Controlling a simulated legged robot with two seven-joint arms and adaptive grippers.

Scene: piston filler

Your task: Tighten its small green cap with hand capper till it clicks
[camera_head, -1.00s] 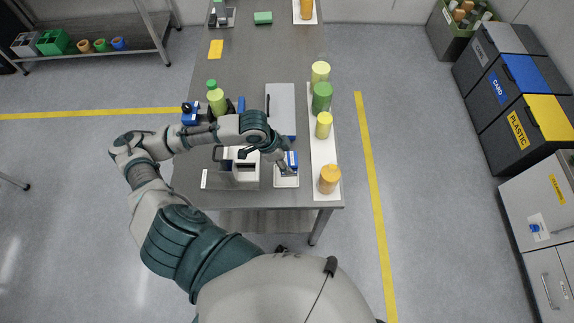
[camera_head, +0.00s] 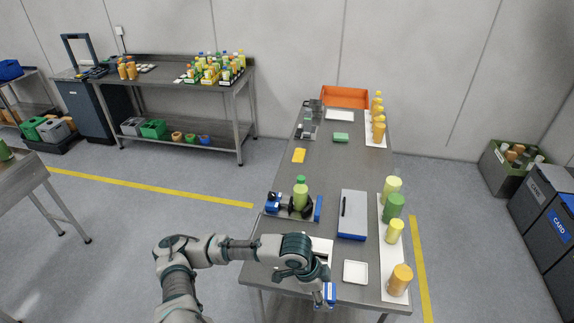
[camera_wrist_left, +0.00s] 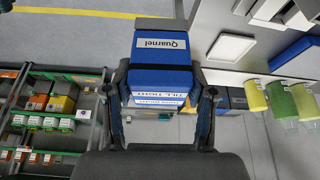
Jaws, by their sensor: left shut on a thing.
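A green bottle (camera_head: 300,198) with a small green cap (camera_head: 301,180) stands upright in a blue and black clamp (camera_head: 272,203) on the table. My left gripper (camera_head: 322,294) is low at the table's near edge. It is shut on a blue block-shaped tool with white labels, which looks like the hand capper (camera_head: 330,292). The wrist view shows this tool (camera_wrist_left: 162,47) between the two fingers (camera_wrist_left: 161,95), one label reading "Quarnel". The tool is away from the bottle, nearer to me and right of it. My right gripper is not in view.
A shallow white tray (camera_head: 355,271) lies empty beside my gripper. A white strip (camera_head: 393,237) at the right edge bears yellow, green and orange bottles. A grey-blue case (camera_head: 352,214) with a black pen-like item lies right of the clamp.

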